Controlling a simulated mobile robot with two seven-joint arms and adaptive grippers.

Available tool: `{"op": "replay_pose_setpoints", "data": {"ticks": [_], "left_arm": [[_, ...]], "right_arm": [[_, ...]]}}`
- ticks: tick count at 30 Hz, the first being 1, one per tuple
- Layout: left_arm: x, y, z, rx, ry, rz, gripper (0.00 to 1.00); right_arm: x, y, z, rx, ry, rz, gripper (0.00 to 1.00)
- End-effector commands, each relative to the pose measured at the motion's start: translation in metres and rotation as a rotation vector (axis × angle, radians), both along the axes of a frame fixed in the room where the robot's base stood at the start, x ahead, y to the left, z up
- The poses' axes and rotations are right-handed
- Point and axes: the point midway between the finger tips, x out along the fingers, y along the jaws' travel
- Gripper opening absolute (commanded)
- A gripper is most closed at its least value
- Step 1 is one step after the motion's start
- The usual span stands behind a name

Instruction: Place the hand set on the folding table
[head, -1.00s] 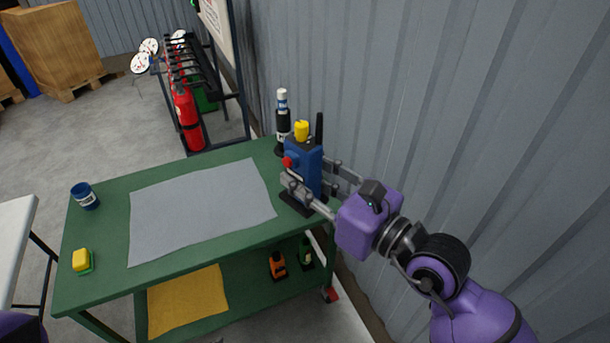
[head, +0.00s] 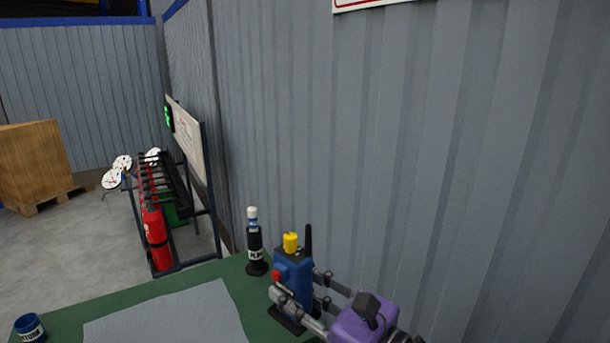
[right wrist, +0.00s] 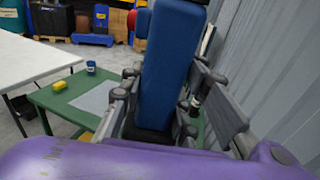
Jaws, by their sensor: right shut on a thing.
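The hand set (head: 291,268) is a blue upright block with a black antenna, a yellow knob and a red button. It stands at the black base (head: 287,318) on the green workbench; I cannot tell whether it still sits in the base. My right gripper (head: 296,283) is shut on the hand set, one finger on each side. In the right wrist view the hand set (right wrist: 172,70) fills the middle between the fingers. A white table top, probably the folding table (right wrist: 35,62), shows at the left of that view. My left gripper is out of view.
A black bottle with a white cap (head: 255,243) stands close behind the hand set. A grey mat (head: 175,318) and a blue tin (head: 30,328) lie on the workbench (head: 140,295). The corrugated wall (head: 450,170) is close on the right.

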Motion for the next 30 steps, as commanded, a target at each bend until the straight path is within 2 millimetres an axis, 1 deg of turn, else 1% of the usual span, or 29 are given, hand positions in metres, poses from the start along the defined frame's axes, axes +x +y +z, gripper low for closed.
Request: {"op": "replay_pose_setpoints", "data": {"ticks": [1,5,6,9,12,15,19,26,30], "left_arm": [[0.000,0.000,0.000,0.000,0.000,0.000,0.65],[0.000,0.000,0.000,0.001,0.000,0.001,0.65],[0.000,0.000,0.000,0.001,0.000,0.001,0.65],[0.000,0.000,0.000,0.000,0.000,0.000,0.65],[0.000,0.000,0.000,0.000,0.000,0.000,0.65],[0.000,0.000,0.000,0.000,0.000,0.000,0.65],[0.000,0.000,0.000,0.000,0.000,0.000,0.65],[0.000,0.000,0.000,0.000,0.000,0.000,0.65],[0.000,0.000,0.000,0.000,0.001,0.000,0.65]], "right_arm": [[0.004,-0.019,-0.003,0.000,0.003,-0.040,0.00],[0.011,-0.074,-0.017,-0.002,0.009,-0.150,0.00],[0.012,-0.092,-0.023,-0.004,0.010,-0.186,0.00],[0.009,-0.136,-0.041,-0.006,0.010,-0.269,0.00],[0.002,-0.168,-0.059,-0.007,0.009,-0.325,0.00],[-0.005,-0.184,-0.073,-0.006,0.005,-0.351,0.00],[-0.009,-0.190,-0.082,0.000,0.001,-0.363,0.00],[-0.010,-0.190,-0.083,0.000,-0.002,-0.362,0.00],[-0.011,-0.186,-0.076,0.001,-0.004,-0.346,0.00]]}}
